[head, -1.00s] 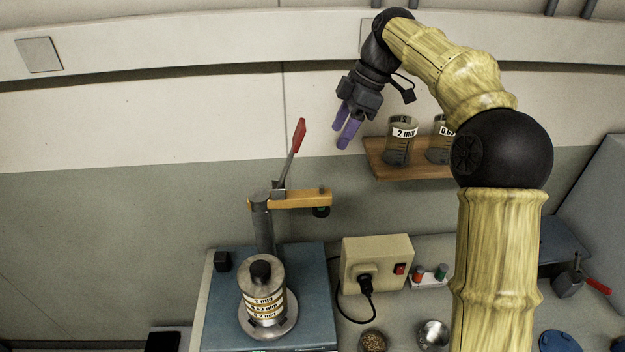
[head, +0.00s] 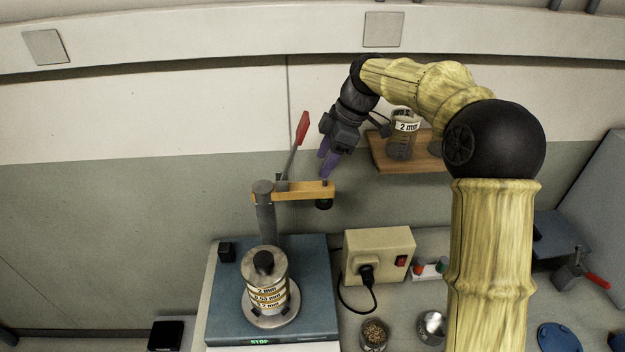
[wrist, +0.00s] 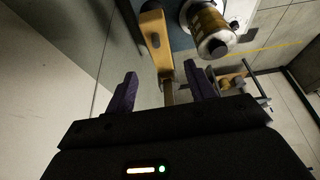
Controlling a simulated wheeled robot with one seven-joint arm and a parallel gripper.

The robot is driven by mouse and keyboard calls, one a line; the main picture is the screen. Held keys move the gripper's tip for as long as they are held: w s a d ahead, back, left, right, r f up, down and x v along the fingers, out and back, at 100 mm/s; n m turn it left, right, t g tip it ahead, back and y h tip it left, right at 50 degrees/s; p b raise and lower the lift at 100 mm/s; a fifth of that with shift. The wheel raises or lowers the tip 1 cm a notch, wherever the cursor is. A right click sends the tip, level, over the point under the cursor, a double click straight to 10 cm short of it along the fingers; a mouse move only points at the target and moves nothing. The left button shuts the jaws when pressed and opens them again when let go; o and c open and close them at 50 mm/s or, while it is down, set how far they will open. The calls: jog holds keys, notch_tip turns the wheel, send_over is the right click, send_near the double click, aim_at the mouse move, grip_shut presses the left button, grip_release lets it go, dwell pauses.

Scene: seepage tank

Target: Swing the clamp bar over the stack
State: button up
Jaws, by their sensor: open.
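The clamp bar (head: 293,193) is an orange-yellow arm on top of a grey post (head: 266,222), with a red-tipped lever (head: 302,128) standing up from it and a dark pad under its right end. It points right, away from the stack. The stack of labelled sieves (head: 266,285) stands upright on the blue shaker's plate, with a black knob on its lid. My gripper (head: 326,168), with purple fingers, is open and empty, just above the bar's right end. In the wrist view the bar (wrist: 155,40) lies ahead between the fingertips, with the stack (wrist: 208,28) to its right.
A wooden shelf (head: 385,156) with a 2 mm jar (head: 403,135) is close to my gripper's right. A beige switch box (head: 378,255) stands right of the blue shaker (head: 222,320). Small bowls sit in front of the box.

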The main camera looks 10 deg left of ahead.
aim_at(311, 185)
jog(key=p+x, duration=0.1)
jog(key=x, duration=0.7)
jog(key=shift+p, duration=0.35)
jog(key=shift+c, duration=0.4)
grip_shut()
